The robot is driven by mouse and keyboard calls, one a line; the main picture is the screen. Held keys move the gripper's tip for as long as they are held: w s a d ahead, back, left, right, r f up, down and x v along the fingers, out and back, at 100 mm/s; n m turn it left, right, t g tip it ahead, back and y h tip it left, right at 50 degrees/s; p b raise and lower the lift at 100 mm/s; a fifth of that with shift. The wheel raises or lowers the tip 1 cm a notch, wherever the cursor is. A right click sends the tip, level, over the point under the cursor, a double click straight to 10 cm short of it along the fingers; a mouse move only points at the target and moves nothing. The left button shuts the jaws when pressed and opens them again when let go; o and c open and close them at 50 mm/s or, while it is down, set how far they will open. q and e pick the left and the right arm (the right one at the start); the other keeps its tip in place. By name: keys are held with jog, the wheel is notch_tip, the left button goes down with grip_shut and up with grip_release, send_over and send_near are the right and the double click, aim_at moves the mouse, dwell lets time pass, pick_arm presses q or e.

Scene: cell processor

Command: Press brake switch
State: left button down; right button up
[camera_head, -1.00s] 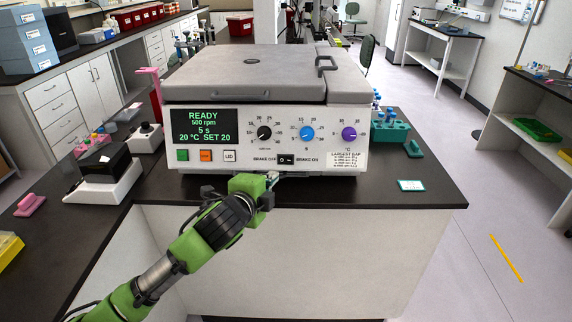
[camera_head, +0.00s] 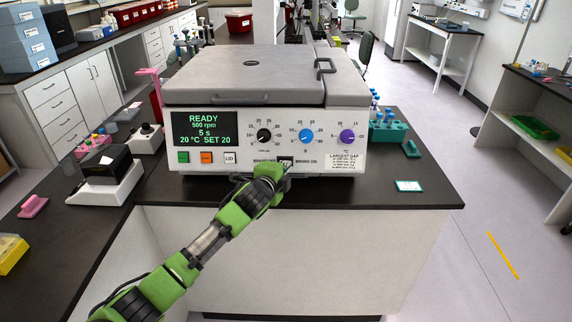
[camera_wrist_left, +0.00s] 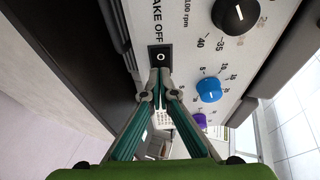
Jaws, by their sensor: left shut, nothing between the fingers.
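The brake switch (camera_head: 286,160) is a small black rocker on the centrifuge's white front panel (camera_head: 220,168), between the labels BRAKE OFF and BRAKE ON. My left gripper (camera_head: 285,169) is shut and empty, with its tips at the switch. In the left wrist view, the switch (camera_wrist_left: 160,57) shows its O half on the BRAKE OFF side. The closed fingertips (camera_wrist_left: 160,72) lie over its other half and hide it. I cannot tell whether they touch or press it. The display (camera_head: 205,128) reads READY, 500 rpm, 5 s. My right gripper is not in view.
The green, orange and LID buttons (camera_head: 229,158) sit left of the switch; black, blue (camera_head: 306,136) and purple knobs sit above and to the right. A teal tube rack (camera_head: 388,132) stands right of the centrifuge. The dark bench front (camera_head: 400,197) is mostly clear.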

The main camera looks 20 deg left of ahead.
pick_arm(q)
jog(key=shift+w+f, duration=0.15)
jog(key=shift+w, duration=0.3)
jog(key=shift+w, duration=0.1)
dwell(0.4)
jog(key=shift+s+a+p, duration=0.2)
jog(key=shift+a+p, duration=0.4)
jog(key=shift+a, duration=0.15)
